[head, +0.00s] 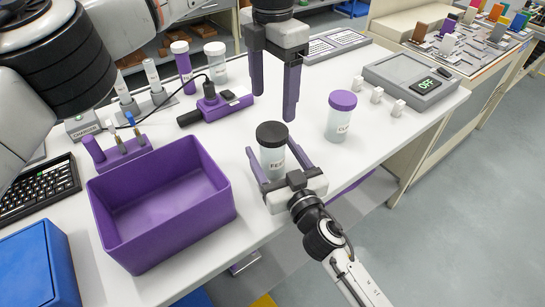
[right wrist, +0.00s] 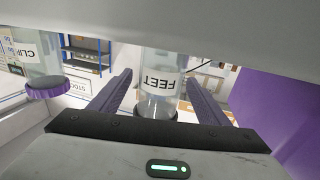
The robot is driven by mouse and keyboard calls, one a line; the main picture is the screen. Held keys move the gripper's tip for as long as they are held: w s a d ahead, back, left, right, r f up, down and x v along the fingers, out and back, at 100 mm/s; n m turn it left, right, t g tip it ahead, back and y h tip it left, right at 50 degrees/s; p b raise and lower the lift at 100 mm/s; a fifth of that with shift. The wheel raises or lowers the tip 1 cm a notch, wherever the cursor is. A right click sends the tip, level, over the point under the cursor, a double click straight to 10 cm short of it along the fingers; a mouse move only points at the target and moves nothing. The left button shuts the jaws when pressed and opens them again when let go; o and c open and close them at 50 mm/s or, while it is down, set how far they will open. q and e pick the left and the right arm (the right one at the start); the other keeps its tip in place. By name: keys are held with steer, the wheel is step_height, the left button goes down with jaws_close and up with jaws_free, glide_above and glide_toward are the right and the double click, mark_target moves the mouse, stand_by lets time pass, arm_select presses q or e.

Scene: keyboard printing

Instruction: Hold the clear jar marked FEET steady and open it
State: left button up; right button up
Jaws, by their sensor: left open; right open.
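The clear jar marked FEET (head: 272,160), with a black lid (head: 271,134), stands upright on the white table. My right gripper (head: 268,147) is open around it, one finger on each side. The right wrist view shows the jar (right wrist: 160,85) upside down between the two purple fingers (right wrist: 160,92), with some gap on both sides. My left gripper (head: 273,107) is open and empty, its fingers pointing down above and slightly behind the lid.
A clear jar with a purple lid (head: 341,117) stands to the right. A purple bin (head: 219,205) is at the front left. A purple tool (head: 222,104) with a cable lies behind. A grey scale-like device (head: 410,82) sits at the back right, with small white blocks (head: 377,95) beside it.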

mark_target(273, 131)
jaws_close()
arm_select(q)
steer(key=m, duration=1.9)
steer(key=shift+m, duration=0.4)
steer(key=m, duration=0.6)
steer(key=shift+m, duration=0.4)
steer(key=shift+f, duration=4)
